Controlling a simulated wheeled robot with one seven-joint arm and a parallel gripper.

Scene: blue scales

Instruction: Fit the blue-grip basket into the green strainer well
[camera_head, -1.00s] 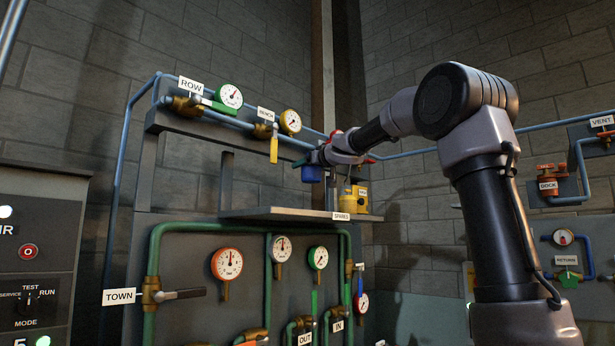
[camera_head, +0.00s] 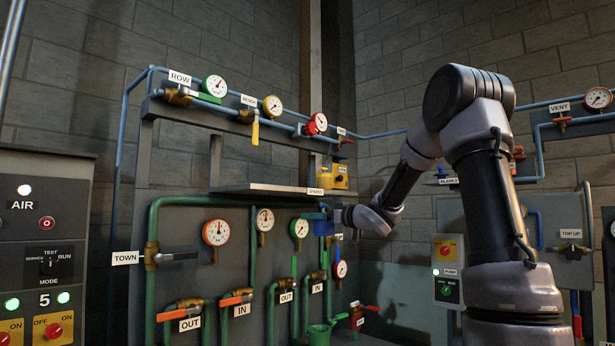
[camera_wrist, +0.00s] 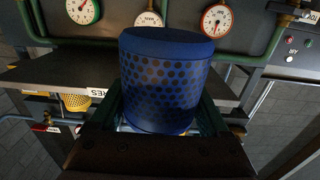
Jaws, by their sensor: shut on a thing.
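The blue-grip basket (camera_wrist: 165,85), a dark blue cylinder with dotted perforated sides and a plain blue cap, is held in the wrist view. My gripper (camera_wrist: 160,122) is shut around it. In the head view the basket is a small blue shape (camera_head: 322,228) at my gripper (camera_head: 331,217), below the shelf's right end and in front of the panel. A green cup-shaped fitting (camera_head: 320,333), which looks like the strainer well, is at the bottom of the head view, below the basket and apart from it. Its inside cannot be made out.
The spares shelf (camera_head: 265,189) is left of and above my gripper, with a yellow container (camera_head: 334,178) on it. Gauges, green pipes and orange-handled valves (camera_head: 237,300) crowd the panel to the left. A red valve handle (camera_head: 371,308) sticks out near the green fitting.

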